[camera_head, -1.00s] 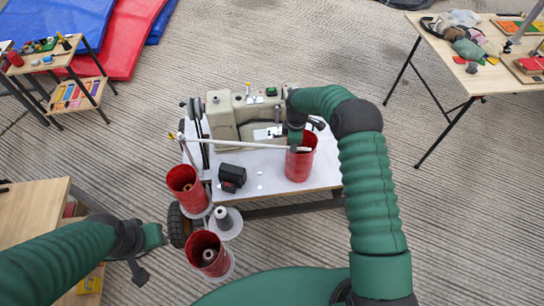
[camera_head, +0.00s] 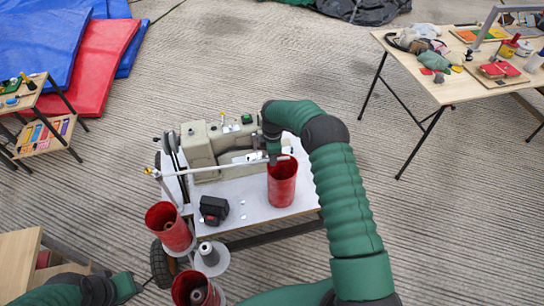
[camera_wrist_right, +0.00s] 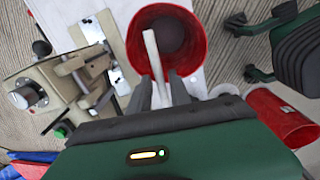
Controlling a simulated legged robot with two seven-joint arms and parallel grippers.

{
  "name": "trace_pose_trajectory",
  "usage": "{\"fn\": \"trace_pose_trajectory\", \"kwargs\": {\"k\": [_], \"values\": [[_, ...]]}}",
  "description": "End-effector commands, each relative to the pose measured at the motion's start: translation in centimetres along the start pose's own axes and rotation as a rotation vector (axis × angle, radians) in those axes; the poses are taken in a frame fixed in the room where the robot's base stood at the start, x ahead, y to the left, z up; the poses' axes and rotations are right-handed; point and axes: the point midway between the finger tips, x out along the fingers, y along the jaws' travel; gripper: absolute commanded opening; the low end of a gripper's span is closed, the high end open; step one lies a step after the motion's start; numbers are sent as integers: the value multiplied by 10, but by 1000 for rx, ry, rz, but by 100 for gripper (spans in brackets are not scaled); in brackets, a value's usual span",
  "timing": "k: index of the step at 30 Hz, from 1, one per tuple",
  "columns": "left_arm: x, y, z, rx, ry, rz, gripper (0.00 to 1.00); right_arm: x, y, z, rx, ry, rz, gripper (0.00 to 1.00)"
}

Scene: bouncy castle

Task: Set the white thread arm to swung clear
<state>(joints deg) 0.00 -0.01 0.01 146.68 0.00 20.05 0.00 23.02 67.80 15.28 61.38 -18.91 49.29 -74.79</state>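The white thread arm (camera_head: 225,164) is a thin rod. It runs from its pivot at the left of the sewing machine table (camera_head: 240,208) across the front of the beige machine (camera_head: 205,145) to the mouth of a red cylinder (camera_head: 282,187). My right gripper (camera_head: 275,158) is at the rod's right end, above that cylinder. In the right wrist view the rod (camera_wrist_right: 153,55) runs in between the dark fingers (camera_wrist_right: 162,92); whether they press on it is unclear. My left gripper (camera_head: 132,284) is low at the left, away from the rod; its fingers show apart in the wrist view (camera_wrist_right: 252,50).
A black box (camera_head: 214,209) sits on the table. Two more red cylinders (camera_head: 170,226) (camera_head: 197,289) and a grey cone spool (camera_head: 208,254) stand at its left front. A wooden table (camera_head: 450,85) with toys is at the right. Blue and red mats (camera_head: 100,65) lie at the back left.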

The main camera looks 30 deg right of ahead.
Motion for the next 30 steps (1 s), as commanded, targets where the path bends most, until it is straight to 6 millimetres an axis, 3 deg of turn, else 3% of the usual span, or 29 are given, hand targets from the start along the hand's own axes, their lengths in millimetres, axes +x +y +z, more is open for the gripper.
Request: {"fn": "trace_pose_trajectory", "kwargs": {"k": [10,14,24,30], "values": [[0,0,0,0,0,0,36,-1,0,1,1,-1,2,34],[-1,0,0,0,0,0,36,-13,1,1,1,-1,3,34],[-8,0,-2,0,0,0,36,-106,2,1,1,-1,5,34],[-11,0,-2,0,0,0,36,-152,2,1,0,0,3,34]]}}
